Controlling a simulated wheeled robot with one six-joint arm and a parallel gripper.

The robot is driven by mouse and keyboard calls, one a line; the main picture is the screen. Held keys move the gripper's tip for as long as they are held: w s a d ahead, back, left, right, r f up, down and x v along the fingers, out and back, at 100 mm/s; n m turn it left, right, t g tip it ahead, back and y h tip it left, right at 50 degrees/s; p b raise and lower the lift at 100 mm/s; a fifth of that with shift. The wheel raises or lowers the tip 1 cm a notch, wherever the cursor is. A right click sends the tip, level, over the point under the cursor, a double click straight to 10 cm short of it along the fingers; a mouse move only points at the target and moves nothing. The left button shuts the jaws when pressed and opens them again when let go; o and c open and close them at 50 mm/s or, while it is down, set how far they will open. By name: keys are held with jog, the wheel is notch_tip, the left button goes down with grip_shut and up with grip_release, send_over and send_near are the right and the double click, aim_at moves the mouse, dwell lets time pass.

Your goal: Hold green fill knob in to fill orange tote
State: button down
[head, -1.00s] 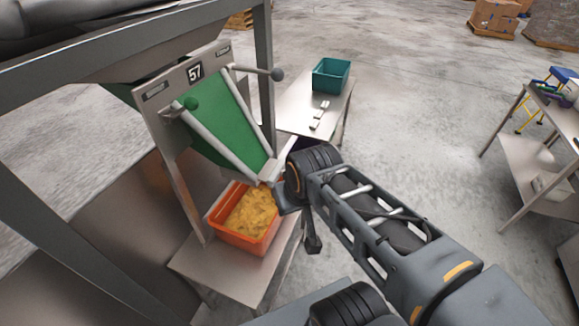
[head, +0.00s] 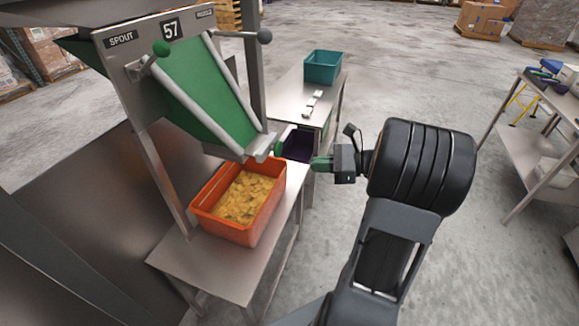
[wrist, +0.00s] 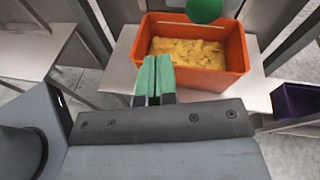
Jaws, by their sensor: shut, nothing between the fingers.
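The orange tote (head: 225,224) stands under the hopper's spout lip (head: 262,148), with yellow chip-like pieces inside below the rim. A green ball knob (head: 161,48) sits on a lever beside the SPOUT label, at the panel's left. My gripper (head: 318,163) is right of the tote, apart from it, with its green fingers pointing left. In the wrist view the shut, empty green fingers (wrist: 154,80) are in front of the tote (wrist: 200,54). A green ball (wrist: 204,10) is cut by the top edge there; I cannot tell if the gripper lines up with it.
A grey-knobbed lever (head: 264,36) sticks out right of the number 57 panel. A dark purple bin (head: 298,145) lies beyond my gripper. A teal bin (head: 323,67) stands on the back table. Right of my arm is open floor, then a shelf table (head: 535,135).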

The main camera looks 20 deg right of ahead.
aim_at(282, 150)
jog(key=d+f+m+t, duration=0.1)
jog(key=d+m+t, duration=0.2)
jog(key=d, duration=0.3)
jog(key=shift+f+t+b, duration=0.3)
jog(key=shift+t+b, duration=0.1)
jog(key=shift+b, duration=0.05)
jog(key=shift+w+a, duration=0.1)
jog(key=shift+w, duration=0.05)
jog(key=x, duration=1.4)
jog(key=shift+f+p, duration=0.15)
jog(key=shift+p, duration=0.15)
